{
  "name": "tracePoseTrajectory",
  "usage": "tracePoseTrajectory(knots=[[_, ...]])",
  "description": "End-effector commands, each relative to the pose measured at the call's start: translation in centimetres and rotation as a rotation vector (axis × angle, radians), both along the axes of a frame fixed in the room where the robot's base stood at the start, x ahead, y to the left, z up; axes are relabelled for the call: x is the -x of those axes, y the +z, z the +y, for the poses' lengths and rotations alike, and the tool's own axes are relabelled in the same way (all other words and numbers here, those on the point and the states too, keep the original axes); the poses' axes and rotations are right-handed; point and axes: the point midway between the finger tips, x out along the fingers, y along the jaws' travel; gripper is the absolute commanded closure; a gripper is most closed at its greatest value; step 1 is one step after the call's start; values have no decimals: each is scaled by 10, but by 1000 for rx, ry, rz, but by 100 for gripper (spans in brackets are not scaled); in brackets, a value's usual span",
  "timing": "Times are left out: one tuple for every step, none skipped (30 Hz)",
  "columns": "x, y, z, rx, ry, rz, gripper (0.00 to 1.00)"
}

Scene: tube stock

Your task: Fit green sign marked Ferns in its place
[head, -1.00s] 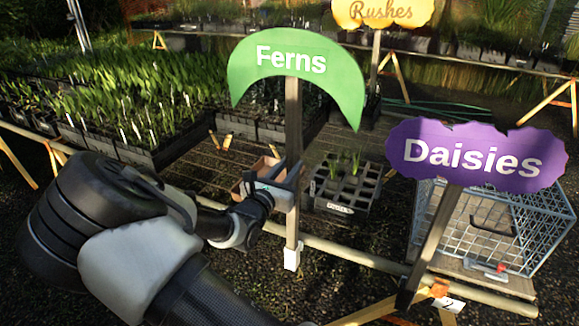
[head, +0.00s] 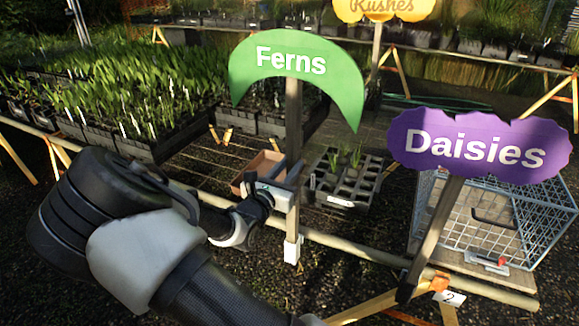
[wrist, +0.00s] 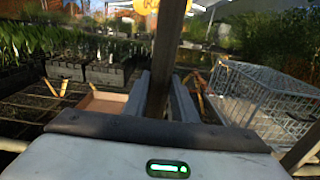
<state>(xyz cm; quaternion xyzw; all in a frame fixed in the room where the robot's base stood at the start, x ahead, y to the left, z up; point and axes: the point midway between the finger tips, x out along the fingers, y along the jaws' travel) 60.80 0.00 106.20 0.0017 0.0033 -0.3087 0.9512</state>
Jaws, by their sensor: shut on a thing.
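The green sign marked Ferns (head: 297,68) is a crescent-shaped board on a wooden post, upright in the head view. My gripper (head: 284,186) is shut on the post at about its middle. The post (wrist: 168,50) also stands between the fingers in the wrist view, where the green board is out of frame. A white block (head: 292,250) is at the post's lower end, in front of the bench's front rail (head: 340,245). I cannot tell whether the block touches the rail.
A purple Daisies sign (head: 478,146) stands at the right by a wire cage (head: 530,225). A terracotta box (head: 258,168) and a black cell tray (head: 345,183) lie behind the post. Trestle legs (head: 385,305) and a small tag marked 2 (head: 449,297) are at lower right.

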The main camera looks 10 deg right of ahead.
Motion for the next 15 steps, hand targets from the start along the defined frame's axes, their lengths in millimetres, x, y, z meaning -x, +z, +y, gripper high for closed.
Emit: tracePoseTrajectory(knots=[[0, 1, 0, 2, 0, -4, 100], [0, 1, 0, 2, 0, -4, 100], [0, 0, 0, 2, 0, -4, 100], [0, -1, 0, 2, 0, -4, 100], [0, -2, 0, 1, -1, -3, 100], [0, -4, 0, 1, 0, -3, 100], [0, -5, 0, 1, 0, -3, 100], [0, -6, 0, 1, 0, -3, 100], [0, -8, 0, 1, 0, -3, 100], [0, -9, 0, 1, 0, -3, 100], [0, -10, 0, 1, 0, -3, 100], [0, -12, 0, 1, 0, -3, 100], [0, -13, 0, 1, 0, -3, 100], [0, -14, 0, 1, -1, -3, 100], [0, -15, -1, 2, -1, -4, 100]])
